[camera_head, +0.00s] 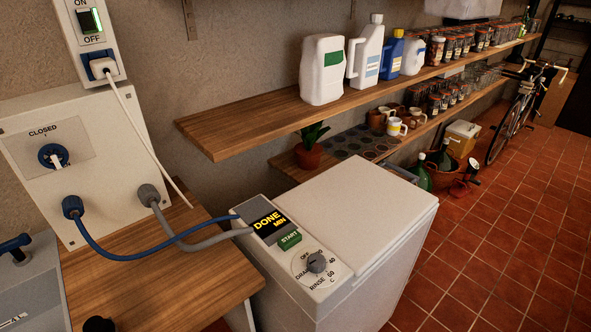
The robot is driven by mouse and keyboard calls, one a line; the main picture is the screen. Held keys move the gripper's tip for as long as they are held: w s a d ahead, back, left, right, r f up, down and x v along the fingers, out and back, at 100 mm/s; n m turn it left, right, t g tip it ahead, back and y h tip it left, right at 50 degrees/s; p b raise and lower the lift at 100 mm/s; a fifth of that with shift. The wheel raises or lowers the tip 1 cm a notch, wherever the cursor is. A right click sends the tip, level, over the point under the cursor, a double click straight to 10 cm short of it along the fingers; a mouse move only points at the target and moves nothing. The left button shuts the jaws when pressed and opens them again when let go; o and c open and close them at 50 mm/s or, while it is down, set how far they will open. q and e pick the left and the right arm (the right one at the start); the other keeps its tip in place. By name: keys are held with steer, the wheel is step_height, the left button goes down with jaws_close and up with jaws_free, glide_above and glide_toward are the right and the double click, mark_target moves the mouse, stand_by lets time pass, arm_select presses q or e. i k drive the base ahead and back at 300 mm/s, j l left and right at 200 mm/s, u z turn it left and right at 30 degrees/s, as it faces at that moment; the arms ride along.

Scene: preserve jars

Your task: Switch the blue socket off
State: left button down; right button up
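The blue socket (88,72) is at the bottom of a white wall panel at the top left, with a white plug (106,68) seated in it. Above it on the panel is a dark rocker switch (89,21) with a lit green strip. The switch has ON printed above and OFF below. A white cord runs down from the plug to the right. Neither of my grippers shows in the head view.
Below the socket stands a white box (105,165) with a CLOSED dial (54,157) and two hoses. They lead across a wooden bench (150,270) to a white machine (370,215) reading DONE. A wooden shelf (235,122) with bottles juts out at right.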

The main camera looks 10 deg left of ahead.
mark_target(85, 17)
steer(key=u, duration=1.35)
